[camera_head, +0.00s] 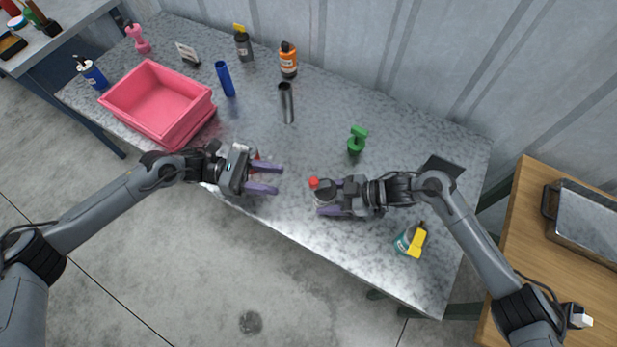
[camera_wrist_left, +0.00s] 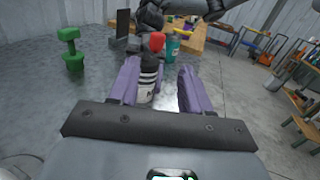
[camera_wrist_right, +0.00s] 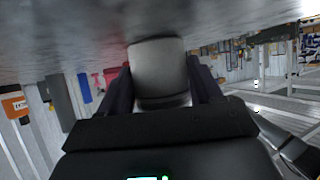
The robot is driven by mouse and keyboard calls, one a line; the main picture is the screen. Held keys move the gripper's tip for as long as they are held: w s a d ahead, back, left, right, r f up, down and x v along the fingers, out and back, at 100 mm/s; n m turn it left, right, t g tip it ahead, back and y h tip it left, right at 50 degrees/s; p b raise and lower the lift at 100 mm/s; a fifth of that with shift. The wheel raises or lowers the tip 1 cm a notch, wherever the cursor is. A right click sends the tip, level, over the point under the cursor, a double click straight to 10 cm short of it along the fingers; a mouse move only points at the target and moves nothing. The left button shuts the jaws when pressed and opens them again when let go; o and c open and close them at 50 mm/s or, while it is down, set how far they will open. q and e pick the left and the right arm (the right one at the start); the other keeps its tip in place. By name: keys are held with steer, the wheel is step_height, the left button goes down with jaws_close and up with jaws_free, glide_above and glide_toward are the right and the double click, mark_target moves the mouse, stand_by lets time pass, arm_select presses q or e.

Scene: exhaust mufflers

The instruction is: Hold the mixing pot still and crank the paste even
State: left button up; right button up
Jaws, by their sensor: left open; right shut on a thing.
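The mixing pot (camera_head: 324,199) is a small grey cylinder near the front edge of the grey table. It shows a dark top and a striped label in the left wrist view (camera_wrist_left: 148,80). A red knob (camera_head: 313,183), also seen there (camera_wrist_left: 157,42), sits above the pot. My right gripper (camera_head: 319,197) is shut on the pot, which fills the space between its fingers in the right wrist view (camera_wrist_right: 160,72). My left gripper (camera_head: 281,179) is open and empty, left of the pot, its fingers pointing at it. The paste is not visible.
A pink bin (camera_head: 135,112) stands at the left. A grey tube (camera_head: 286,103), a blue cylinder (camera_head: 225,78) and an orange bottle (camera_head: 288,60) stand behind.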

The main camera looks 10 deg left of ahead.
mark_target(314, 180)
arm_select(q)
steer(key=shift+s+d+n+t+y, duration=0.7)
steer(key=shift+s+n+t+y, duration=0.7)
steer(key=shift+s+n+t, duration=2.7)
steer(key=w+d, duration=0.2)
steer(key=d, duration=0.1)
steer(key=w+d+m+t, duration=0.1)
steer(key=w+d, duration=0.2)
steer(key=w+d+t, duration=0.1)
steer(key=w+d, duration=0.2)
steer(key=shift+w+d+r, duration=0.1)
steer(key=shift+d+r, duration=0.05)
steer(key=shift+r, duration=0.2)
steer(key=shift+c, duration=0.3)
jaws_close()
steer(key=shift+m, duration=0.3)
